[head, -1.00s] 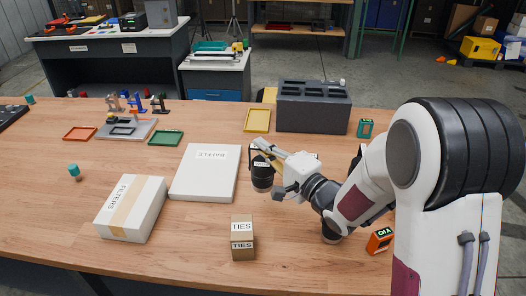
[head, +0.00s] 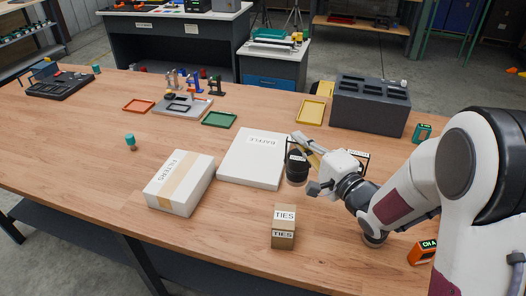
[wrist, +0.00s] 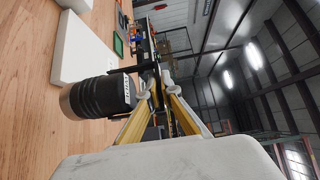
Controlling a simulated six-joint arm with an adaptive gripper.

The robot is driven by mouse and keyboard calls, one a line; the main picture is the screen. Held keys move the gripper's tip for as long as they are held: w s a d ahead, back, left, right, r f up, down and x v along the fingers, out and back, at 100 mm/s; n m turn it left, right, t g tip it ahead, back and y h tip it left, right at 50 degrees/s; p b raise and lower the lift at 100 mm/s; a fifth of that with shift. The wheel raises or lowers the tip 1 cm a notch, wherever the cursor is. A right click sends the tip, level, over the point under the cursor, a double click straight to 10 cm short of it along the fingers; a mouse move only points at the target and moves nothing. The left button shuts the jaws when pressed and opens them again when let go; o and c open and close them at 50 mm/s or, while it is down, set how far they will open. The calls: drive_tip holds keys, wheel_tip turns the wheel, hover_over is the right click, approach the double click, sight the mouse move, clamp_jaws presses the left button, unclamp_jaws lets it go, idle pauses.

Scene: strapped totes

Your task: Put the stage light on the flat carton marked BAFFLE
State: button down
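The stage light (head: 297,168) is a short black cylinder with a white label, just off the right edge of the carton in the head view. It also shows in the wrist view (wrist: 92,98), where its dark bracket runs between my fingertips. My gripper (head: 305,146) is shut on this bracket and holds the light; its height over the table is hard to judge. The flat white carton marked BAFFLE (head: 252,160) lies on the table to the left of the light, its top bare. A white slab, probably this carton, shows in the wrist view (wrist: 80,50).
A taped FILTERS carton (head: 180,183) lies left of the BAFFLE carton. A small TIES box (head: 284,228) stands in front. A yellow tray (head: 311,111), a green tray (head: 219,119) and a dark slotted bin (head: 370,105) are behind. A teal-topped peg (head: 130,141) stands at left.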

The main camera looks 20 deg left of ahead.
drive_tip(key=w+a+r, duration=0.4)
drive_tip(key=w+a, duration=0.5)
drive_tip(key=a, duration=0.4)
drive_tip(key=shift+a+t, duration=0.15)
drive_tip(key=shift+t, duration=0.15)
wheel_tip(320, 180, down, 6)
idle(0.4)
drive_tip(key=shift+f, duration=2.05)
